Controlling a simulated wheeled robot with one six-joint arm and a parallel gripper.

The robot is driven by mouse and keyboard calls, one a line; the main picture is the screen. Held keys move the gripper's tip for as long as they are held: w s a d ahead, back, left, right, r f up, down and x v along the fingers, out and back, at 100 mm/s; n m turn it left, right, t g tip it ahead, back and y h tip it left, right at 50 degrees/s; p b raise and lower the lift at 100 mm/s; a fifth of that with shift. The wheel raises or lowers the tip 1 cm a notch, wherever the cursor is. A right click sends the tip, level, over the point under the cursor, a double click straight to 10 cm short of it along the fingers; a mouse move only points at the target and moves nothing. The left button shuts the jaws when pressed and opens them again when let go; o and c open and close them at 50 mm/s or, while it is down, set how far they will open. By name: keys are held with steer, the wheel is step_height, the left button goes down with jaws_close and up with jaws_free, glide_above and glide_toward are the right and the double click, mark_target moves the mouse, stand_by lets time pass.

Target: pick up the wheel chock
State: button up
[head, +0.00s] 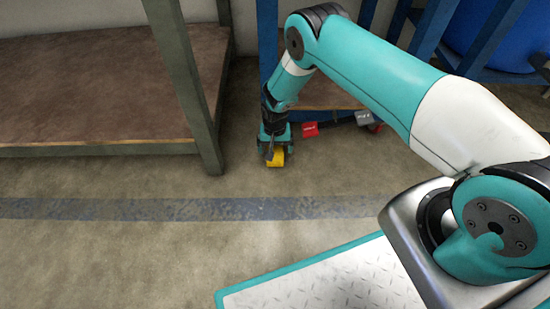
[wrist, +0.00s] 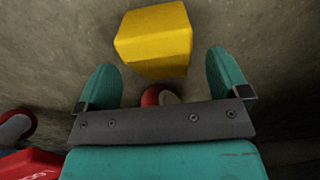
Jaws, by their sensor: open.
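The yellow wheel chock (head: 277,157) lies on the concrete floor near the foot of a blue rack. It also shows in the wrist view (wrist: 154,37), just beyond the fingertips and roughly centred between them. My gripper (head: 270,150) is down near the floor at the chock and partly covers it in the head view. In the wrist view its two teal fingers (wrist: 165,72) are apart with nothing held between them. I cannot tell the exact gap between fingertips and chock.
A greenish post (head: 197,120) of the wooden shelf (head: 90,149) stands close on the left. The floor (head: 150,180) in front is clear.

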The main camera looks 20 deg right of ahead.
step_height(320, 180, down, 3)
steer(key=shift+r+b, duration=0.2)
steer(key=shift+b, duration=0.3)
steer(key=shift+r, duration=0.15)
steer(key=c, duration=1.2)
steer(key=shift+r, duration=0.1)
